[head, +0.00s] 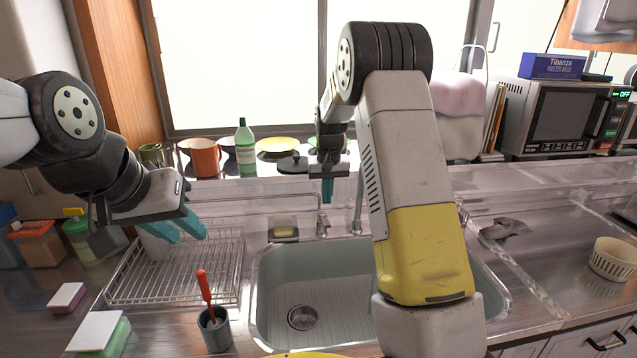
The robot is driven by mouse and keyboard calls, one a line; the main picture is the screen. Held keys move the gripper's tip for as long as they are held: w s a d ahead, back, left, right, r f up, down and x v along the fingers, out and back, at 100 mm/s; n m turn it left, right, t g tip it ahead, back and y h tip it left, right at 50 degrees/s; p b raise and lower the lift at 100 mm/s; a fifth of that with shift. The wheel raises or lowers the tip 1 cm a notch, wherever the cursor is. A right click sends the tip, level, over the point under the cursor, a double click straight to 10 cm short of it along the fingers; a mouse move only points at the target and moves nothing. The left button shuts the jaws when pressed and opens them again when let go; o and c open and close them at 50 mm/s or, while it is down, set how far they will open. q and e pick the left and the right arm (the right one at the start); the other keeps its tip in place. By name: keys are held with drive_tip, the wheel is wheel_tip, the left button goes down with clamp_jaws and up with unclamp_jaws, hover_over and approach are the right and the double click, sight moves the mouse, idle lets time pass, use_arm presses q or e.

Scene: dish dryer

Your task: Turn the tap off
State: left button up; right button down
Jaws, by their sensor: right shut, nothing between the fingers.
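The metal tap fittings stand behind the sink. One short fitting (322,227) is just below my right gripper (327,191), and a taller upright pipe (358,208) is beside it. My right gripper points down with its teal fingers shut and empty, above the short fitting; I cannot tell if they touch. The sink (275,300) has a round drain, and my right arm hides much of its right side. I cannot clearly tell whether water runs. My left gripper (191,239) is open and empty above the dish rack, its teal fingers apart.
A wire dish rack (170,295) stands left of the sink. A dark cup (215,330) with a red-handled tool is in front. A green bottle (245,150) and an orange mug (205,158) stand on the back ledge. A microwave (560,115) is at right.

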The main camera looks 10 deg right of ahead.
sight(328, 225)
drive_tip(key=f, duration=0.5)
drive_tip(key=shift+s+f, duration=0.35)
drive_tip(key=shift+s+f, duration=0.1)
drive_tip(key=shift+s+f, duration=0.35)
drive_tip(key=shift+f, duration=0.3)
drive_tip(key=shift+s+f, duration=0.35)
drive_tip(key=shift+f, duration=0.3)
